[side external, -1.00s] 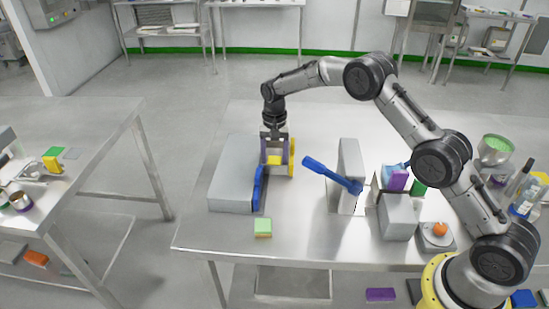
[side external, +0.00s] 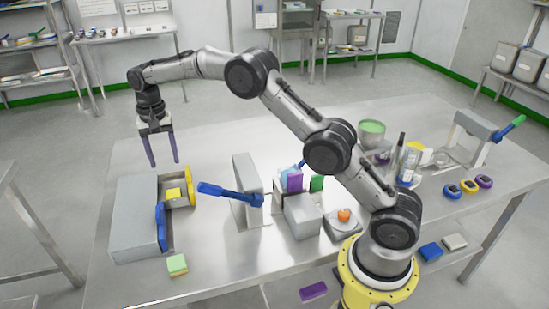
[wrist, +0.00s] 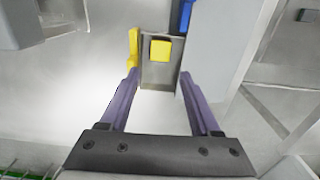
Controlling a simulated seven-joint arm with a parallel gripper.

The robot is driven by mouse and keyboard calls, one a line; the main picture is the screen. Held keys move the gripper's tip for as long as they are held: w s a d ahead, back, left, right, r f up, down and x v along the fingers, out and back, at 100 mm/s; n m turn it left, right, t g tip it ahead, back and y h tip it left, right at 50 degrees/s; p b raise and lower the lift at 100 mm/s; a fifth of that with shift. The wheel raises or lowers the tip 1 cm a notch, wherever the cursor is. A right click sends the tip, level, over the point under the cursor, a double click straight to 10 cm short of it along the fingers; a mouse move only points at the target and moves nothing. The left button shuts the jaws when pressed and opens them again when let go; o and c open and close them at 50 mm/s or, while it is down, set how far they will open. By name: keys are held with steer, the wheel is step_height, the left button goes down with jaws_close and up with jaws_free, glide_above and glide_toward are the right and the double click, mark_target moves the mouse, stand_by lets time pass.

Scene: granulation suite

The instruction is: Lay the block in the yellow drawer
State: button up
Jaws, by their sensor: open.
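The yellow block (side external: 173,194) lies inside the pulled-out yellow drawer (side external: 191,186) of the grey cabinet (side external: 133,218). In the wrist view the block (wrist: 160,50) rests on the drawer's grey floor, with the yellow front (wrist: 133,48) to its left. My gripper (side external: 164,163) is open and empty, pointing down above the drawer and apart from the block. In the wrist view its two purple fingers (wrist: 159,76) are spread, with the block beyond them.
A blue drawer front (side external: 161,227) is beside the yellow drawer. A green-and-yellow block (side external: 177,264) lies on the table before the cabinet. A grey upright unit with a blue handle (side external: 225,193) stands to the right. The table's left back is clear.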

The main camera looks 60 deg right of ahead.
steer(key=s+r+n+t, duration=0.3)
steer(key=s+r+n, duration=0.1)
steer(key=s+r, duration=1.3)
steer(key=s+f+n+t, duration=0.1)
steer(key=s+f+n, duration=0.1)
steer(key=s, duration=1)
steer(key=s+f+n+t, duration=0.1)
steer(key=s+f+n, duration=0.2)
steer(key=s, duration=1)
steer(key=shift+d+f+t, duration=0.15)
steer(key=shift+d+t, duration=0.05)
steer(key=shift+t, duration=0.1)
